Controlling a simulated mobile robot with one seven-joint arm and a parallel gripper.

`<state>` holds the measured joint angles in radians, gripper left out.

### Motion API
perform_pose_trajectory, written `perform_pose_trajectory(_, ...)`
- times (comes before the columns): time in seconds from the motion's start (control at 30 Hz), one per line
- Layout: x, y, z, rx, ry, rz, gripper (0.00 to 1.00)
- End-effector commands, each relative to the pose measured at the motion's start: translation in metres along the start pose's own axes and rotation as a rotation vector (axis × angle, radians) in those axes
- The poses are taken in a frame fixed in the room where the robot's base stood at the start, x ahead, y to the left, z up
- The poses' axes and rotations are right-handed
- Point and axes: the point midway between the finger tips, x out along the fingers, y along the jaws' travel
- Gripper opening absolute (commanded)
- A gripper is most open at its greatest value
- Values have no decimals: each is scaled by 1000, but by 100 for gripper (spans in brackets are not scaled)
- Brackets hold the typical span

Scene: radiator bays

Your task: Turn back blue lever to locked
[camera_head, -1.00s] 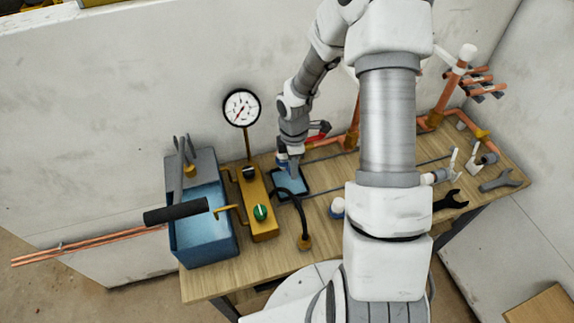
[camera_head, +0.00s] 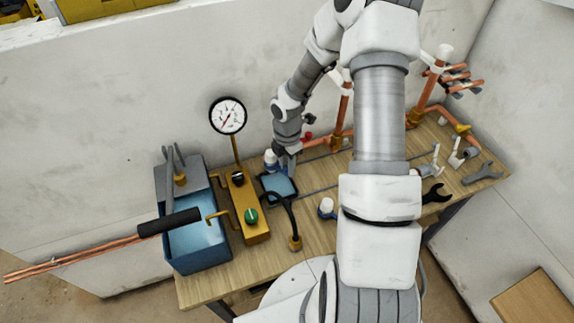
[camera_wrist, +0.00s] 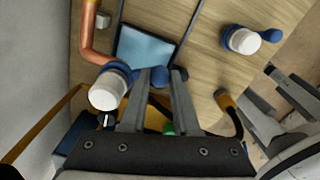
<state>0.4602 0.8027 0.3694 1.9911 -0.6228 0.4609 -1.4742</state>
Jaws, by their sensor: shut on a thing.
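A valve with a white cap and blue base (camera_head: 271,161) stands at the back of the bench, beside a small dark-rimmed blue tray (camera_head: 281,187). In the wrist view this valve (camera_wrist: 109,91) is left of my fingers, and the blue lever's rounded end (camera_wrist: 159,76) shows between the fingertips. My gripper (camera_wrist: 162,80) points down and is shut on that blue lever; it shows in the head view (camera_head: 290,166) just right of the white cap. The lever's middle is partly hidden by a finger. A second white-capped blue valve (camera_head: 327,207) stands nearer the front, apart from my gripper.
A yellow block with a green knob (camera_head: 251,215), a gauge (camera_head: 228,115) and a blue water tank (camera_head: 199,243) stand to the left. A black hose (camera_head: 287,212) curves in front of the tray. Copper pipes (camera_head: 341,115) rise at the back. Wrenches (camera_head: 437,193) lie at the right.

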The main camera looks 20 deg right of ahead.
Motion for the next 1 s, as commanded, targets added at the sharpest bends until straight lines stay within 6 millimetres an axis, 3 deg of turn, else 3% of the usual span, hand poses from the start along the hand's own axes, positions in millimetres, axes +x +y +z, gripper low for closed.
perform_pose_trajectory(0.2, 0, 1, 1, -1, -2, 3, 0)
perform_pose_trajectory(0.23, 0, 1, 1, -1, -2, 3, 35)
perform_pose_trajectory(0.37, 0, 1, 1, 0, -2, 2, 58)
perform_pose_trajectory(0.77, -6, 0, 1, 2, -1, 2, 60)
perform_pose_trajectory(1.0, -48, 1, 2, 3, -4, 5, 60)
